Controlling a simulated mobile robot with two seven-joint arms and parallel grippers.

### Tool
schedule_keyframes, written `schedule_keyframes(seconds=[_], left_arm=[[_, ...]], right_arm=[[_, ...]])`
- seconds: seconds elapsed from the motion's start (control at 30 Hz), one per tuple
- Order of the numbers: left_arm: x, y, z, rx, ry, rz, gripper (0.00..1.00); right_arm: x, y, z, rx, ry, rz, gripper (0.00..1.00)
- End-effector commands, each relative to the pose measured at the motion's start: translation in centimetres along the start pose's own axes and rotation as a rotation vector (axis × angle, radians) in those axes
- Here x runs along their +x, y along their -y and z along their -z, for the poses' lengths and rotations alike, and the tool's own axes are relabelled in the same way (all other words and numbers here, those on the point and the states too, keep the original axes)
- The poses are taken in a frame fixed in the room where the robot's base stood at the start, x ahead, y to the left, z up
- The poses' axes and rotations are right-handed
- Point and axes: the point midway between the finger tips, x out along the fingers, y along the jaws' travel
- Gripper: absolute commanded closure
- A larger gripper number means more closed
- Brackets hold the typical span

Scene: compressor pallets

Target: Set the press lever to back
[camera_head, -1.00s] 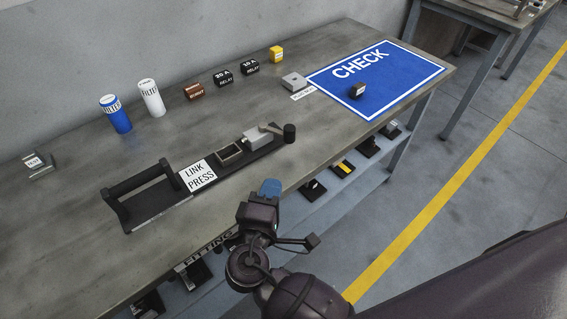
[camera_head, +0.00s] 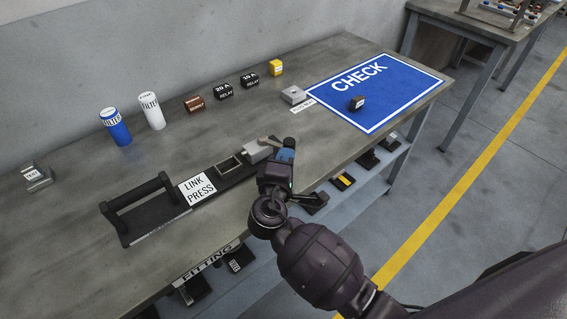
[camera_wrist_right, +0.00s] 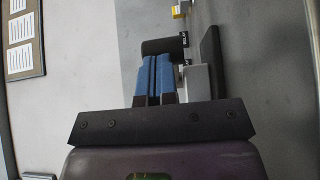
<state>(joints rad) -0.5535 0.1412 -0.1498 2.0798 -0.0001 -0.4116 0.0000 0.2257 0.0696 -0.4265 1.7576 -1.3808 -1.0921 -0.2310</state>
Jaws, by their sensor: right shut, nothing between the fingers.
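The link press (camera_head: 231,172) lies along the front of the workbench, with a handle frame (camera_head: 138,203) at its left end and a grey block (camera_head: 256,151) near its right end. The press lever's arm (camera_head: 271,140) shows at the right end; its dark knob is hidden behind my gripper in the head view. My right gripper (camera_head: 286,152) is at that end of the press. In the right wrist view, the blue fingers (camera_wrist_right: 153,77) are shut and empty, just in front of the dark cylindrical lever knob (camera_wrist_right: 162,46); I cannot tell whether they touch. My left gripper is out of view.
A blue CHECK mat (camera_head: 375,90) with a small dark block (camera_head: 357,103) covers the bench's right end. Parts sit on a lower shelf (camera_head: 343,181).

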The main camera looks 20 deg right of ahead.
Motion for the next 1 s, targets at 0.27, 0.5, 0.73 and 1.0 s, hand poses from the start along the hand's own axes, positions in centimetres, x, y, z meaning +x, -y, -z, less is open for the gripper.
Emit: schedule_keyframes(seconds=[0.27, 0.5, 0.73, 1.0], left_arm=[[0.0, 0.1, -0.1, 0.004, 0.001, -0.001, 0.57], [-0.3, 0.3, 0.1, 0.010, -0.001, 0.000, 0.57], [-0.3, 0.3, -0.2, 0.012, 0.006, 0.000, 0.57], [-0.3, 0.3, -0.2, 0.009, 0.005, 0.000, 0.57]], right_arm=[[0.0, 0.0, 0.0, 0.000, 0.000, 0.000, 1.00], [1.7, -0.1, -0.6, 0.001, 0.002, -0.001, 1.00], [1.9, 0.0, -0.7, 0.000, 0.002, 0.000, 1.00], [2.0, 0.0, -0.7, 0.000, 0.001, 0.000, 1.00]])
